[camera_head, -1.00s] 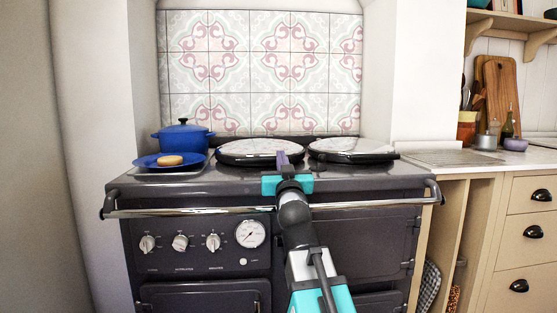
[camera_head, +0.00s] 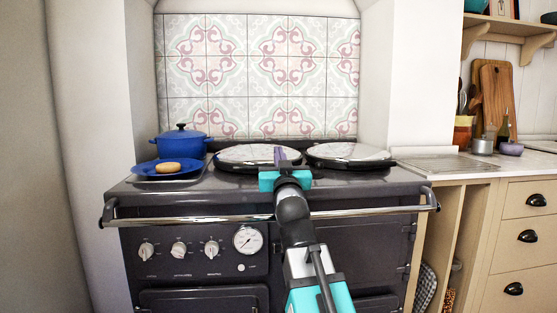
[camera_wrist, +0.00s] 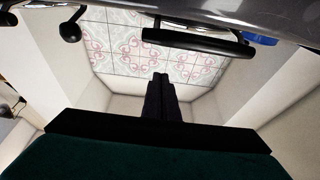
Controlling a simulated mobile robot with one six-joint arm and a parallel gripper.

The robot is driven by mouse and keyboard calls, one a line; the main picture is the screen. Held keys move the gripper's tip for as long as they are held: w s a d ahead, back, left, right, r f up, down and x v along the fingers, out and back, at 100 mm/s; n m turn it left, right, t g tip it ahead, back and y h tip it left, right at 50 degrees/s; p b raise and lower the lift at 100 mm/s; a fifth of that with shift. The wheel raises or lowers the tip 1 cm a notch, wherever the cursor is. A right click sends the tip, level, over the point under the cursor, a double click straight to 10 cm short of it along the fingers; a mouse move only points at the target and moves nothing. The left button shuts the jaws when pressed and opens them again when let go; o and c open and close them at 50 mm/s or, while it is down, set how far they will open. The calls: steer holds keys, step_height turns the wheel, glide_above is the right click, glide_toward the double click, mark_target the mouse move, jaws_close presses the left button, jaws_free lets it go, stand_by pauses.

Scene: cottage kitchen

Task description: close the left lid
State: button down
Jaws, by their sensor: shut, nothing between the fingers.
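The left lid (camera_head: 240,153) is a round, pale-topped disc with a dark rim. It lies flat on the dark range cooker (camera_head: 160,207), with no raised side visible. My gripper (camera_head: 280,153) is in front of its right part, and the fingers overlap its near rim in the head view; I cannot tell whether they touch it. In the wrist view, which is upside down, the fingers (camera_wrist: 160,80) are together and empty. A dark bar-like edge (camera_wrist: 198,40) shows beyond them, probably the left lid seen edge-on.
The right lid (camera_head: 345,153) also lies flat. A blue pot (camera_head: 180,143) and a blue plate (camera_head: 145,168) with a round bun (camera_head: 168,166) stand left of the left lid. A chrome rail (camera_head: 375,211) crosses the cooker's front. A tiled wall (camera_head: 230,60) stands behind.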

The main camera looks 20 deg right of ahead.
steer(key=b+v, duration=0.3)
steer(key=f+b+v, duration=0.1)
steer(key=b+v, duration=0.2)
steer(key=b, duration=0.1)
steer(key=f+b+v, duration=0.1)
steer(key=b+v, duration=0.2)
steer(key=shift+w+b, duration=0.1)
steer(key=shift+b, duration=0.3)
stand_by(0.5)
stand_by(0.7)
